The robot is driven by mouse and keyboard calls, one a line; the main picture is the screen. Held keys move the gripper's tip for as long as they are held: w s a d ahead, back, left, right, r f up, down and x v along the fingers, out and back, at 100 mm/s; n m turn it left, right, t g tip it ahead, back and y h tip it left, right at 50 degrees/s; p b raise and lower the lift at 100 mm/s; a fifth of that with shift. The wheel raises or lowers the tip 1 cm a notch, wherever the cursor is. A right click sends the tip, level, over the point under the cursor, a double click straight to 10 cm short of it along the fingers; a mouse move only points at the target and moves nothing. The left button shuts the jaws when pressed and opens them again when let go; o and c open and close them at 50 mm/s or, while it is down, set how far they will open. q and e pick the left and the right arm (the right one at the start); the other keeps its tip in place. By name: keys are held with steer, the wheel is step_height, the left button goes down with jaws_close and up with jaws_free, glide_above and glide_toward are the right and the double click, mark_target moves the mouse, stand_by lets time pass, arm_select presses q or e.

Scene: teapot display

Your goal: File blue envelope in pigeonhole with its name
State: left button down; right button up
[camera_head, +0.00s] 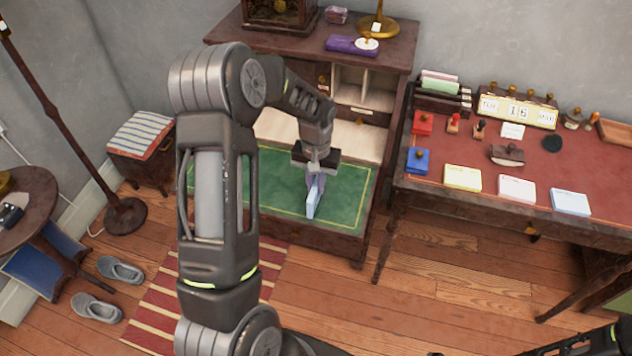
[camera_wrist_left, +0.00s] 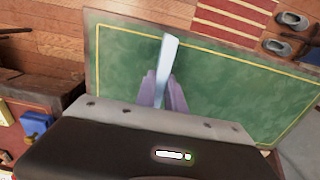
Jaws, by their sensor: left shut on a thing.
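My left gripper (camera_head: 318,175) is shut on a pale blue envelope (camera_head: 313,199), held on edge over the green writing surface (camera_head: 349,188) of the desk. In the left wrist view the envelope (camera_wrist_left: 168,57) stands out between the two purplish fingers (camera_wrist_left: 162,92), above the green surface (camera_wrist_left: 122,62). I cannot tell if its lower edge touches the surface. The pigeonholes (camera_head: 364,88) of the desk are behind the gripper; my arm hides those to the left. No name on the envelope is readable. At the bottom right, part of my right arm (camera_head: 585,343) shows, its fingertips unclear.
A side table (camera_head: 480,226) at right holds stamps, paper pads, a letter rack (camera_head: 442,97) and a calendar (camera_head: 517,108). A purple item (camera_head: 351,45) and a brass lamp base (camera_head: 379,27) stand on the desk top. Slippers (camera_head: 120,270) lie on the floor at left.

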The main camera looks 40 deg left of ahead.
mark_target(316, 184)
arm_select(q)
steer(key=c, duration=1.3)
jaws_free()
steer(key=shift+c, duration=0.2)
step_height(316, 184, up, 8)
steer(key=shift+f+b, duration=0.1)
steer(key=shift+b, duration=0.5)
steer(key=shift+f, duration=0.1)
